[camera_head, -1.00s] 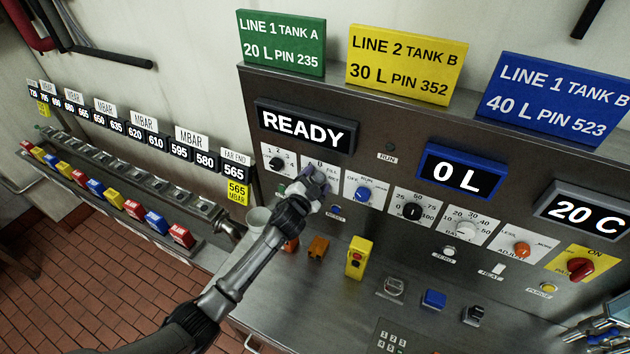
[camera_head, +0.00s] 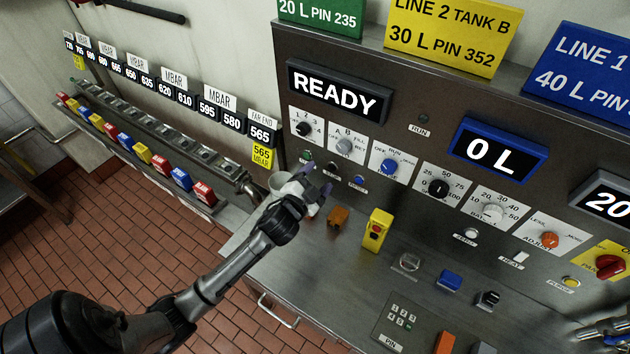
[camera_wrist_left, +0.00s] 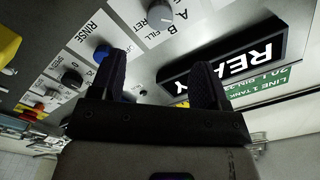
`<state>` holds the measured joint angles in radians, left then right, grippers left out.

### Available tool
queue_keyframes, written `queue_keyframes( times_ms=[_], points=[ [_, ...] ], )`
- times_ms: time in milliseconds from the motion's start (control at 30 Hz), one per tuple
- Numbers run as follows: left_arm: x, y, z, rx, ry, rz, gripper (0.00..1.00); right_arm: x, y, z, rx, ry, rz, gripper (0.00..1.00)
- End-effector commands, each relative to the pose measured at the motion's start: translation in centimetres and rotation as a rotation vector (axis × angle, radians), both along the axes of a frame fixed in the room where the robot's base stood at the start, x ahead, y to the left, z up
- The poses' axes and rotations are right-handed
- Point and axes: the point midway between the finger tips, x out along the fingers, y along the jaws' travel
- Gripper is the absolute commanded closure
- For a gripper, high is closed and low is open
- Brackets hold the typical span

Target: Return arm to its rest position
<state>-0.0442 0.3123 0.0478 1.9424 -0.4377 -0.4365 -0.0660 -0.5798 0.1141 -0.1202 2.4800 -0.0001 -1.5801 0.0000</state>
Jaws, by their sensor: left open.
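My left arm reaches in from the lower left of the head view. Its left gripper (camera_head: 318,184) is open and empty, in front of the lower left part of the control panel (camera_head: 290,60). It is apart from the grey A/B selector knob (camera_head: 344,146), which shows above it. In the left wrist view the two dark fingers (camera_wrist_left: 160,75) stand apart with nothing between them, and the panel lies beyond. My right gripper (camera_head: 606,330) shows only partly at the lower right edge of the head view; its jaw state is not clear.
A row of coloured blocks (camera_head: 142,152) lines the left wall. Floor is open at lower left.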

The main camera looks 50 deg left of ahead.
Motion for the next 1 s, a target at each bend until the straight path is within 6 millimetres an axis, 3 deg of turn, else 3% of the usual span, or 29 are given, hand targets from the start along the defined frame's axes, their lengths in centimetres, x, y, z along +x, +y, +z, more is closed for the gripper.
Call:
queue_keyframes(
  times_ms=[800,1000],
  points=[
    [-0.8,-0.1,0.0,-0.006,0.003,0.004,0.31,0.0,-0.3,-0.1,-0.011,0.000,0.007,0.57],
    [-1.5,1.6,-2.5,-0.079,0.141,0.121,0.31,0.0,-0.3,-0.1,-0.010,0.001,0.006,0.57]
  ],
)
